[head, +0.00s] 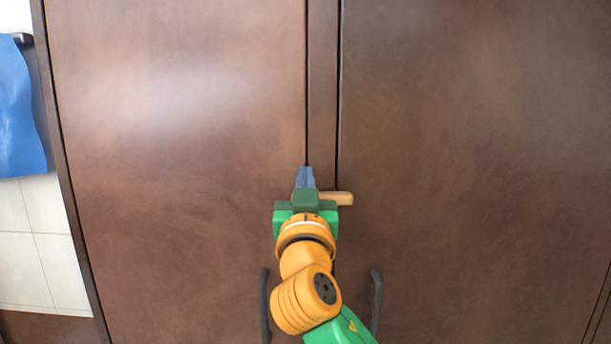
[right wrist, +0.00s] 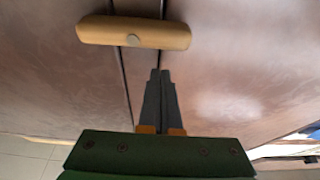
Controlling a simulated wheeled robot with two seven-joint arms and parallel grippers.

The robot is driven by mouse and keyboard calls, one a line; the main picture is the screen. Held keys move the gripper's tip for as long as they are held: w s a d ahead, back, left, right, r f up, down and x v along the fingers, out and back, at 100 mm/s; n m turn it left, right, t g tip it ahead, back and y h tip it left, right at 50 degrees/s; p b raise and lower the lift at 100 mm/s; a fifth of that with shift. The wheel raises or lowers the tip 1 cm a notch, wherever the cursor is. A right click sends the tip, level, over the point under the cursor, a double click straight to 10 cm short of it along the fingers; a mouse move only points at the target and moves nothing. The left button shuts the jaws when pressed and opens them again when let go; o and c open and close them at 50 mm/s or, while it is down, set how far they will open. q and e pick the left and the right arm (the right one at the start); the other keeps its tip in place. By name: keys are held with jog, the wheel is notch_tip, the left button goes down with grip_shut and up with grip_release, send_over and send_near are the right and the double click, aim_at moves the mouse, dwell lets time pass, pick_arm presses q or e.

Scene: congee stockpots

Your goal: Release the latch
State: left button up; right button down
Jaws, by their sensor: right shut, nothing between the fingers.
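The latch (head: 338,198) is a light wooden bar lying level across the seam between two brown cabinet doors. The right wrist view shows the whole latch (right wrist: 110,31), with a round pale pin near its middle. In the head view my right gripper hides its left part. My right gripper (head: 305,171) is shut and empty, fingers pointing at the doors. In the right wrist view its fingertips (right wrist: 160,73) are below the bar, with a gap in the picture between them and it. I cannot tell how far they are from the door surface. My left gripper is not in view.
The left door (head: 170,130) and right door (head: 470,130) look closed, with a narrow strip (head: 322,90) between them. Dark handles (head: 265,310) and (head: 376,300) flank my right arm below the latch. A blue cloth (head: 18,115) hangs at the far left by pale tiles.

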jog(key=shift+f, duration=1.3)
jog(key=shift+a+f+n+y, duration=0.2)
jog(key=shift+n+y, duration=0.4)
jog(key=shift+n, duration=0.6)
jog(key=shift+s+d+f+n+g+y+p, duration=0.2)
jog(key=shift+f+n+y, duration=0.4)
jog(key=shift+n, duration=0.75)
jog(key=shift+w+d+f+n+g+y+p, duration=0.2)
jog(key=shift+f+n+y, duration=0.4)
jog(key=shift+n, duration=0.8)
jog(key=shift+s+f+n+g+y+p, duration=0.1)
jog(key=shift+f+n+g+y+p, duration=0.2)
jog(key=shift+f+n, duration=0.8)
jog(key=shift+d+r+n, duration=0.1)
jog(key=shift+r+n, duration=0.15)
jog(key=shift+d+f, duration=0.15)
jog(key=shift+f, duration=0.1)
